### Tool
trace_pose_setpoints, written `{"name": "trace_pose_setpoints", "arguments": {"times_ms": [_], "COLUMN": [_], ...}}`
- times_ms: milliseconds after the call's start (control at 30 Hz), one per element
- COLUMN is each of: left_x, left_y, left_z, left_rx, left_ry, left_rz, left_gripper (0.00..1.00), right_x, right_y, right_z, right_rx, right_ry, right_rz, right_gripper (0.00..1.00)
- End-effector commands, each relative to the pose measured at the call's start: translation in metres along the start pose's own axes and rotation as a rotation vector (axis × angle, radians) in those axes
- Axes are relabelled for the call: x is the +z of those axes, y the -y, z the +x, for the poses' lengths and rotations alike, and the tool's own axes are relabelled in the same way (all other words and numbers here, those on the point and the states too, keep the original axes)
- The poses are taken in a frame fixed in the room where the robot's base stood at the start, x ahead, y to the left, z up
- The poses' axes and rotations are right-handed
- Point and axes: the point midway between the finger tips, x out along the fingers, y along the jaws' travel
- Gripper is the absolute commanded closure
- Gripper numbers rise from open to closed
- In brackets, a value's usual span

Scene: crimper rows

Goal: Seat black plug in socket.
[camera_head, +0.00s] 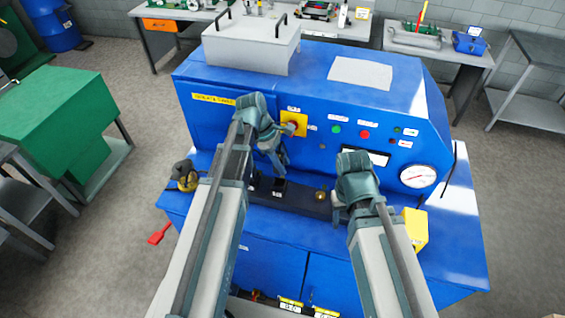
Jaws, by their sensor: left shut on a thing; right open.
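My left gripper (280,160) points down over the dark bar on the blue machine's ledge. It is shut on a small dark thing, taken to be the black plug, which the fingers mostly hide. My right gripper (340,212) is open and empty near the right end of the bar, to the right of a brass-coloured round fitting (321,196).
The blue machine (310,95) has a front panel with buttons, a yellow-backed switch (294,123) and a gauge (418,175). A yellow box (415,229) stands on the ledge at right. A black and yellow object (185,177) is at the ledge's left end.

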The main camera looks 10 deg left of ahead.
Motion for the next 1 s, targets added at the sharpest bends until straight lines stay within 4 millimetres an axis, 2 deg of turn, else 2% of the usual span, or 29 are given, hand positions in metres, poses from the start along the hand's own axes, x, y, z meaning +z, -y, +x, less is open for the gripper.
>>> {"name": "trace_pose_setpoints", "arguments": {"times_ms": [500, 1000], "left_x": [-0.018, -0.019], "left_y": [0.0, 0.0], "left_z": [0.043, 0.047], "left_rx": [0.0, 0.0], "left_ry": [0.0, 0.0], "left_rz": [0.0, 0.0], "left_gripper": [1.0, 1.0], "right_x": [-0.003, -0.004], "right_y": [0.004, 0.004], "right_z": [0.046, 0.051], "right_rx": [0.003, 0.003], "right_ry": [-0.002, -0.002], "right_rz": [-0.023, -0.027], "right_gripper": [0.5, 0.5]}}
